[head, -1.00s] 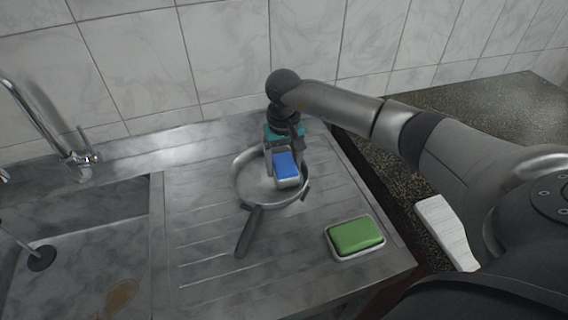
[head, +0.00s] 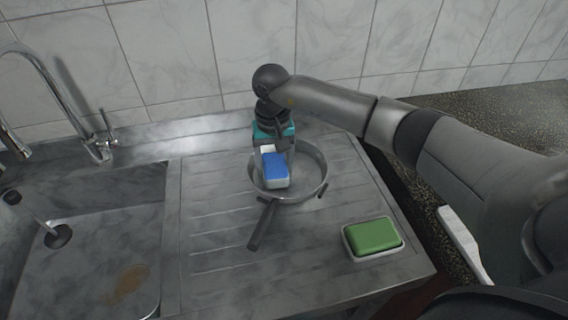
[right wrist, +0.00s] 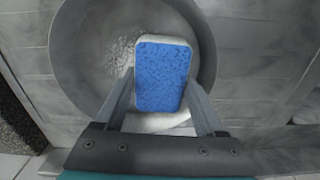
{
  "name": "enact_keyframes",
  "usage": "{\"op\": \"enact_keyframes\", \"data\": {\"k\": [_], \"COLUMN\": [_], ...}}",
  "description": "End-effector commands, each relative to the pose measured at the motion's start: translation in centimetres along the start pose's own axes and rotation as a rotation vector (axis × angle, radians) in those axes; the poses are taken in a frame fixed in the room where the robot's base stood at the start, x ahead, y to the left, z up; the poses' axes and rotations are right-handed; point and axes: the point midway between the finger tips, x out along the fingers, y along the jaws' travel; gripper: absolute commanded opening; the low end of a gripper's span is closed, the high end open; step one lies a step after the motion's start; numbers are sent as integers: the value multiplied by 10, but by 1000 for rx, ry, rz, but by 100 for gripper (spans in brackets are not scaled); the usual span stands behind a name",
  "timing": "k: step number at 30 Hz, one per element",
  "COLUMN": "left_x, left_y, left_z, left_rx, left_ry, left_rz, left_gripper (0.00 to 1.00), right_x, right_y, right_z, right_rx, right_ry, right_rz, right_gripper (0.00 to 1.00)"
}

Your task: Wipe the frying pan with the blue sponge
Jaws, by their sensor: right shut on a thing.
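The frying pan (head: 315,182) stands on the ribbed drainboard, its dark handle (head: 263,226) pointing toward the front left. My right gripper (head: 274,165) is over the left part of the pan, shut on the blue sponge (head: 276,172). The sponge has a blue top and a white underside. In the right wrist view the blue sponge (right wrist: 162,78) sits between the two fingers, over the grey pan (right wrist: 88,60). A whitish speckled patch (right wrist: 122,52) shows on the pan floor beside the sponge. I cannot tell whether the sponge touches the pan. My left gripper is out of view.
A green sponge (head: 374,235) lies in a white dish (head: 398,250) at the drainboard's front right. The sink basin (head: 85,270), with a brown stain (head: 130,280), and a faucet (head: 98,145) are at left. A tiled wall (head: 340,40) closes the back.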

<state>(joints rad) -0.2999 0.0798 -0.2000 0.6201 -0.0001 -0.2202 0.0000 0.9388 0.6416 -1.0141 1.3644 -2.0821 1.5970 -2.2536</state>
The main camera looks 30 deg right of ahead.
Motion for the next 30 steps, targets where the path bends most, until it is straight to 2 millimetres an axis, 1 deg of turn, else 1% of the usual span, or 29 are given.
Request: {"op": "enact_keyframes", "data": {"k": [1,3,8,11,21,26,30], "left_x": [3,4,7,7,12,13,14], "left_y": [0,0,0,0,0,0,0], "left_z": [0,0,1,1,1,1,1], "left_rx": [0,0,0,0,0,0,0], "left_ry": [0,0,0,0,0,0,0], "left_rz": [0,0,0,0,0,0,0], "left_gripper": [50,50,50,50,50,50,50], "right_x": [2,2,0,0,3,3,4], "right_y": [-5,-8,-8,-2,27,32,42], "right_z": [0,1,1,0,-2,-2,-2], "right_rx": [-2,-1,0,1,1,0,3], "right_ry": [0,0,-1,-1,-1,-3,-3], "right_rz": [-1,1,1,1,3,4,6], "right_gripper": [27,27,27,27,27,27,27]}}
